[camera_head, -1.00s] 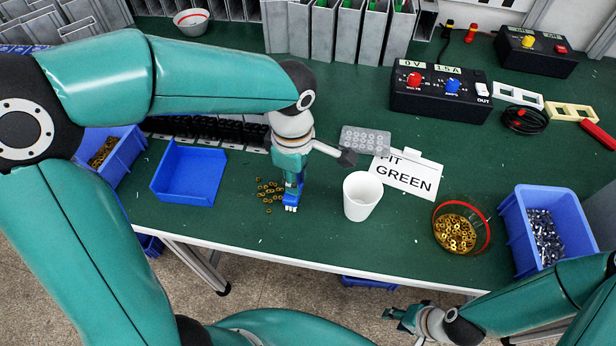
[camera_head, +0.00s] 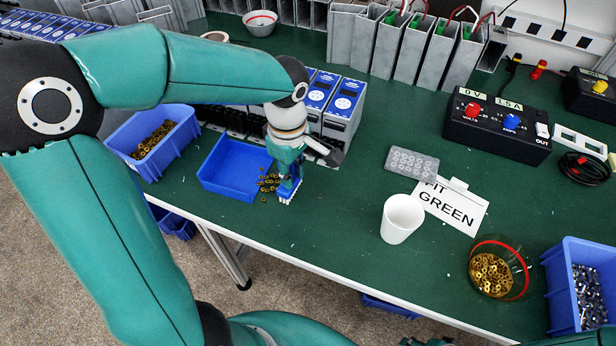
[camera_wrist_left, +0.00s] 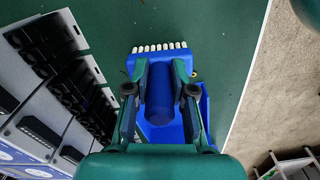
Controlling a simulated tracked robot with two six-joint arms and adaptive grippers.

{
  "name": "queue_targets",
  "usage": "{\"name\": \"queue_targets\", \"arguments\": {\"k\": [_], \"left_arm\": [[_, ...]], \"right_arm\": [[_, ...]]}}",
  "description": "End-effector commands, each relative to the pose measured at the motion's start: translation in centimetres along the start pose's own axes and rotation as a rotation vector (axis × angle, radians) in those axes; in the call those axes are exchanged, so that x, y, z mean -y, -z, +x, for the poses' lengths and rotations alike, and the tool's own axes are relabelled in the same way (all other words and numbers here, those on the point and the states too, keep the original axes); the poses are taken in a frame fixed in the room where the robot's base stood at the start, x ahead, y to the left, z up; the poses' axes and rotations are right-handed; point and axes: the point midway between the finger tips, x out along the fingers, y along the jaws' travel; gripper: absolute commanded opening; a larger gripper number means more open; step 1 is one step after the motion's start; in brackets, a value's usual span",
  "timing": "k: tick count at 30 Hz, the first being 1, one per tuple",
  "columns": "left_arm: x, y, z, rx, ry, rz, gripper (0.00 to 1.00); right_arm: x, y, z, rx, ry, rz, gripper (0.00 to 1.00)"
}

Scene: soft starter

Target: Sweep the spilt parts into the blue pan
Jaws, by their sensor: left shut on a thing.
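My left gripper (camera_head: 289,176) is shut on a blue brush (camera_head: 288,192) with white bristles, held bristles down at the green bench top. The wrist view shows the blue brush (camera_wrist_left: 165,90) between the fingers and its row of white bristles. The spilt parts (camera_head: 268,184), small brass-coloured rings, lie in a loose cluster between the brush and the blue pan (camera_head: 222,180). Some are close against the pan's right edge, and the gripper may hide others. The pan also shows beneath the gripper in the wrist view (camera_wrist_left: 205,103). My right gripper (camera_head: 427,341) barely shows at the bottom edge.
A blue bin of brass parts (camera_head: 178,118) stands left of the pan. Blue-and-white modules (camera_head: 342,108) stand close behind the gripper. A white cup (camera_head: 401,219), a grey blister pack (camera_head: 411,164) and a glass bowl (camera_head: 499,268) are to the right. Bench between brush and cup is clear.

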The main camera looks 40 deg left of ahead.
Motion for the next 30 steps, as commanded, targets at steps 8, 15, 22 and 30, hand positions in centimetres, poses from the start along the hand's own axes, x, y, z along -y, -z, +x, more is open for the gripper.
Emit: {"name": "queue_targets", "arguments": {"k": [8, 15, 22, 30], "left_arm": [[0.4, 2.9, 0.0, 0.000, 0.000, -0.004, 0.00], [0.6, 4.1, -1.5, -0.001, -0.002, 0.001, 0.00], [0.6, 4.1, -3.7, -0.001, -0.001, 0.001, 0.00], [0.6, 4.0, -5.3, 0.000, -0.001, 0.002, 0.00]], "right_arm": [[0.0, 0.0, 0.1, 0.000, 0.000, 0.000, 0.40], [0.4, 0.0, -1.0, 0.000, 0.000, 0.000, 0.40], [0.9, 0.0, -2.6, 0.000, 0.000, 0.000, 0.40], [1.3, 0.0, -3.7, 0.000, 0.000, 0.000, 0.40]]}}
